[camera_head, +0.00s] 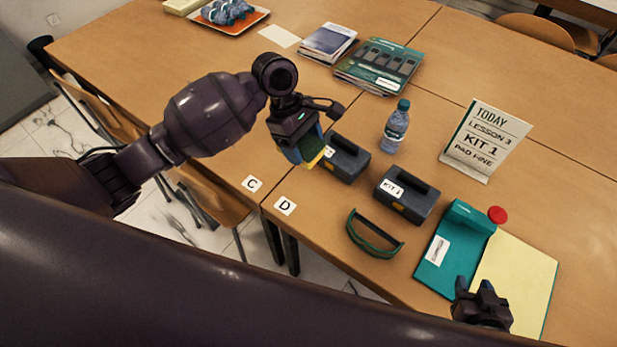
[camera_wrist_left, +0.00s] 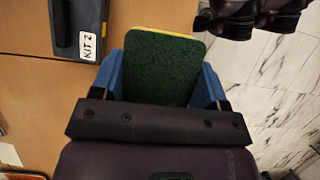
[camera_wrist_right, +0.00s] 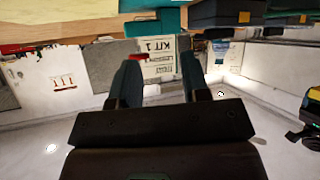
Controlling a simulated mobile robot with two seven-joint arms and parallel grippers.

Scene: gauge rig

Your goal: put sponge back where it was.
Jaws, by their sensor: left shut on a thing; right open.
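The sponge (camera_wrist_left: 161,68), green on its scouring face with a yellow edge, is between the blue fingers of my left gripper (camera_wrist_left: 165,90) in the left wrist view. In the head view the left gripper (camera_head: 302,145) is shut on the sponge (camera_head: 314,158), held above the table near the edge by the D label. My right gripper (camera_head: 481,290) is open and empty over the yellow pad at the lower right. The right wrist view shows its two fingers (camera_wrist_right: 160,80) apart with nothing between them.
Two dark kit boxes, KIT 2 (camera_wrist_left: 80,30) and KIT 1 (camera_head: 407,195), stand near the sponge. A bottle (camera_head: 396,127), glasses (camera_head: 374,235), a teal folder (camera_head: 452,250), a red button-like disc (camera_head: 497,214) and a sign (camera_head: 486,140) are around.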

